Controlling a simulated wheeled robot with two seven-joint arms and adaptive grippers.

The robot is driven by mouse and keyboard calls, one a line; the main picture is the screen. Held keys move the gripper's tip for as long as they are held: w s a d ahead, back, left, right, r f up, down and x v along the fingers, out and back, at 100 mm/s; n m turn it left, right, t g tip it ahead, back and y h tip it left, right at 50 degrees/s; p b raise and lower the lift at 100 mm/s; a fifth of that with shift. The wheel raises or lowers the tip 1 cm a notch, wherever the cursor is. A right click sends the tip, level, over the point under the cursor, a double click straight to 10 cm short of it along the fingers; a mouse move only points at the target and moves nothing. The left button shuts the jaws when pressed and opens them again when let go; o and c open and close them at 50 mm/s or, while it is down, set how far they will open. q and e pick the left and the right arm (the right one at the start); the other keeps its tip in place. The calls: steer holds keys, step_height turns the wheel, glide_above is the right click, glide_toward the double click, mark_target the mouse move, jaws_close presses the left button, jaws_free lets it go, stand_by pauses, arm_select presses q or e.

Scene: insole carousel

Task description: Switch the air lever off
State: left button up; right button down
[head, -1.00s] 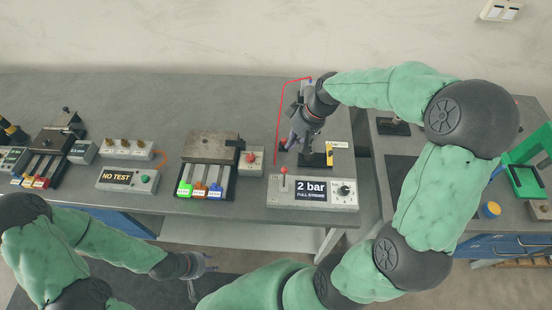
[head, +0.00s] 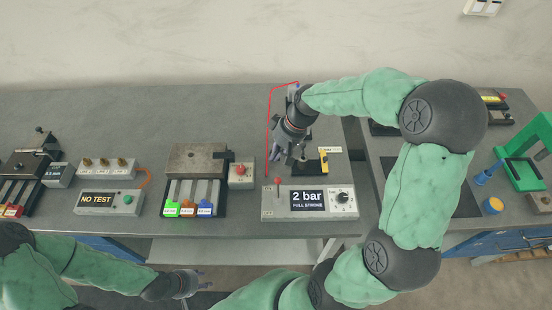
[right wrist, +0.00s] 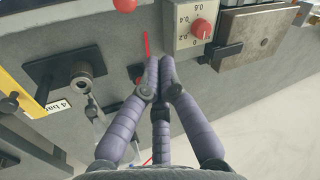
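A lever with a red ball knob (head: 278,181) stands upright on the left end of the grey box (head: 268,205) whose display reads "2 bar". A red knob (right wrist: 124,5) shows at the top edge of the right wrist view. My right gripper (head: 284,160) hangs over the table behind the box, apart from the lever. In the right wrist view its purple fingertips (right wrist: 160,62) are close together with nothing visible between them, and they partly cover a small red part (right wrist: 139,80) on the table. My left gripper (head: 192,281) is low in front of the table, too small to judge.
A black-based fitting (head: 306,166) and a yellow piece (head: 323,160) stand right of my right gripper. A box with a red knob (head: 241,171) and a fixture with coloured tags (head: 197,160) are to the left.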

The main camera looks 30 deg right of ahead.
mark_target(278, 189)
steer(key=b+x, duration=0.1)
steer(key=x, duration=0.7)
steer(key=shift+s+f+b, duration=0.1)
steer(key=shift+f+b, duration=0.25)
steer(key=s, duration=0.1)
steer(key=s+r, duration=0.2)
steer(key=shift+s+d, duration=0.15)
steer(key=shift+d, duration=0.15)
steer(key=shift+r, duration=0.1)
